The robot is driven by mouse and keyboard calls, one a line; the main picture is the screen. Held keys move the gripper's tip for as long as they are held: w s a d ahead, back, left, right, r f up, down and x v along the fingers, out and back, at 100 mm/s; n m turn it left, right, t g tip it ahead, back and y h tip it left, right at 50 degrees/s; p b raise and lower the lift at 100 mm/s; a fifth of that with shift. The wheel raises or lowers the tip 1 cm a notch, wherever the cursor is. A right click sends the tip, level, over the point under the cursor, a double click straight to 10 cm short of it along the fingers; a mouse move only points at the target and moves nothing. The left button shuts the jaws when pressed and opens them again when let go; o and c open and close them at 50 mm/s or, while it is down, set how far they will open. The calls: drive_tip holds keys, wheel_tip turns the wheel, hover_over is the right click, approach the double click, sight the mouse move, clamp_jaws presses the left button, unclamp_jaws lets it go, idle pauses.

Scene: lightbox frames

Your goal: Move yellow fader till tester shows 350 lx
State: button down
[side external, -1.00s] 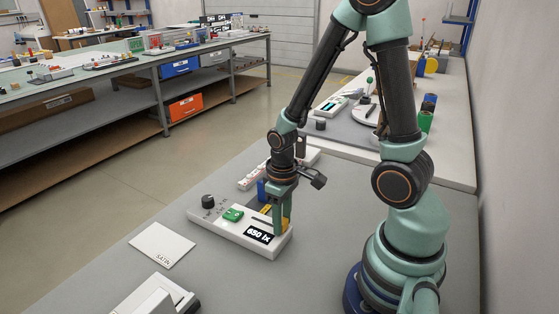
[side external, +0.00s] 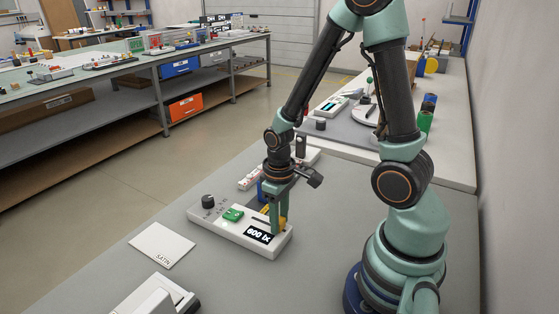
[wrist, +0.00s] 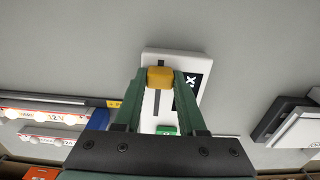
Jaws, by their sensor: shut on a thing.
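The white tester (side external: 215,224) lies on the grey table in the side view, with a black knob, a green button and a dark display (side external: 258,235) that reads 600 lx. The yellow fader (wrist: 159,77) sits near the far end of its dark slot in the wrist view, and the display is partly hidden there by a finger. My gripper (wrist: 160,82) is shut on the yellow fader, one green finger on each side. In the side view my gripper (side external: 279,222) stands over the tester's right end and hides part of the fader.
A white card marked SATIN (side external: 162,245) lies left of the tester. A grey-white device (side external: 157,300) stands at the front edge of the picture. A strip with several lamps (wrist: 40,117) lies close on the left in the wrist view.

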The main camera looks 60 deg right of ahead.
sight(267, 224)
drive_tip(key=shift+w, duration=1.85)
drive_tip(key=shift+c, duration=2.4)
unclamp_jaws()
drive_tip(key=shift+s, duration=0.1)
wheel_tip(267, 224, up, 12)
drive_tip(key=shift+r, duration=0.1)
